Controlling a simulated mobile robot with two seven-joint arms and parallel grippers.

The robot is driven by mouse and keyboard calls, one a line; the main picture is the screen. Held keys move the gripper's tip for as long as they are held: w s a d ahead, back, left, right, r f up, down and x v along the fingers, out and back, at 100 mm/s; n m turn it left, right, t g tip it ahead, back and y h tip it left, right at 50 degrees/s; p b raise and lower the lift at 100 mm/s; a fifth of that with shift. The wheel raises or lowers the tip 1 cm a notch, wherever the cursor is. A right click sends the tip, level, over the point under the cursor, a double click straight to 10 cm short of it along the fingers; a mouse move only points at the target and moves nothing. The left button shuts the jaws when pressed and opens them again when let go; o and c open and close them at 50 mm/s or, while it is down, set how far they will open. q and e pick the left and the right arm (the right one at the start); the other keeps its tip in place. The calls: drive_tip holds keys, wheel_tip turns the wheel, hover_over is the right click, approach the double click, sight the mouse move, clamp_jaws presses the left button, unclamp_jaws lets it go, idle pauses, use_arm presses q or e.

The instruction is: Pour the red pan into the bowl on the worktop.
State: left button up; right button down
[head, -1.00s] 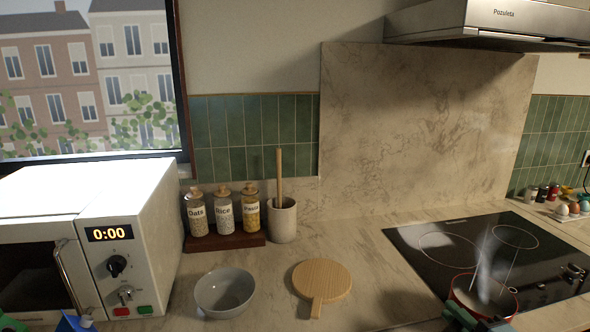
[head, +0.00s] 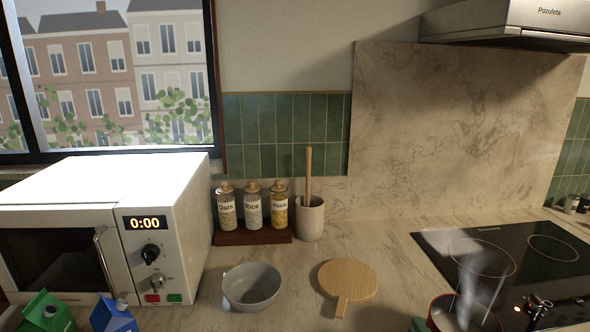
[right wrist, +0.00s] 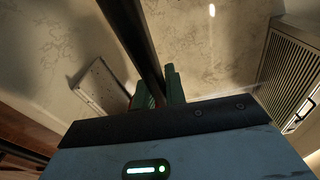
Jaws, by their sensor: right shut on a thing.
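The red pan (head: 437,311) is at the bottom right of the head view, in front of the black hob, with steam rising from it. The frame's lower edge cuts it off. I cannot tell how far it is above the worktop. The grey bowl (head: 252,287) stands upright on the worktop, left of the pan and apart from it. My right gripper (head: 418,325) barely shows at the pan's left. In the right wrist view its green fingers (right wrist: 157,91) are shut on the pan's dark handle (right wrist: 134,35). My left gripper is out of view.
A round wooden board (head: 348,279) lies between bowl and pan. A microwave (head: 110,235) stands left of the bowl, with green (head: 47,313) and blue (head: 112,316) cartons in front. Jars (head: 253,208) and a utensil pot (head: 310,220) stand behind. The hob (head: 500,262) is at right.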

drive_tip(key=shift+a+r, duration=0.25)
drive_tip(key=shift+a, duration=0.1)
drive_tip(key=shift+s, duration=0.1)
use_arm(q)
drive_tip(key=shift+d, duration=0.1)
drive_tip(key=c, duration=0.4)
use_arm(e)
drive_tip(key=shift+s+r, duration=0.3)
drive_tip(key=shift+s, duration=0.35)
drive_tip(key=shift+s+r, duration=0.35)
drive_tip(key=shift+s, duration=0.25)
drive_tip(key=shift+s+r, duration=0.3)
drive_tip(key=shift+s, duration=0.35)
